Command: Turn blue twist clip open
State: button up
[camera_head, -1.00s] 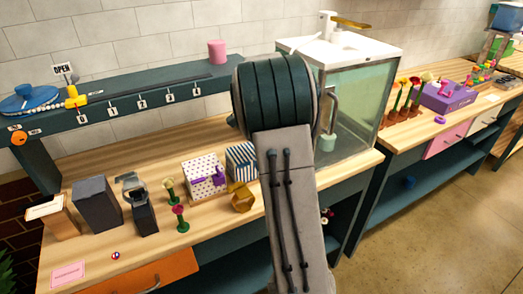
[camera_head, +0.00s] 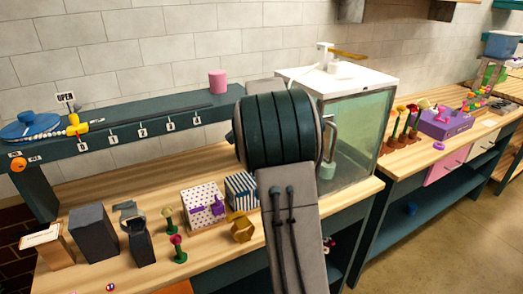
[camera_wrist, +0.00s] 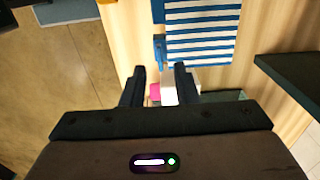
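The blue-and-white striped box (camera_head: 241,190) stands on the wooden bench, partly behind my arm in the head view. In the wrist view the striped box (camera_wrist: 203,30) is at the top, and a small blue piece that looks like the blue twist clip (camera_wrist: 160,48) sits at its left edge. My gripper (camera_wrist: 161,72) is open, its two dark fingers apart and pointing towards this clip. The clip appears just beyond the fingertips; no contact is visible. A white and pink item (camera_wrist: 168,94) shows between the fingers. My gripper is hidden in the head view.
A dotted box with a purple clip (camera_head: 201,204) stands left of the striped box, with a gold item (camera_head: 242,229) in front. Two small flowers, dark holders (camera_head: 93,234) and a shelf rail (camera_head: 150,108) are further left and behind. A glass tank (camera_head: 360,130) stands right.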

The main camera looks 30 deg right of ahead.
notch_tip(320, 180, up, 10)
dwell(0.3)
jog(key=shift+s+r, duration=0.1)
dwell(0.3)
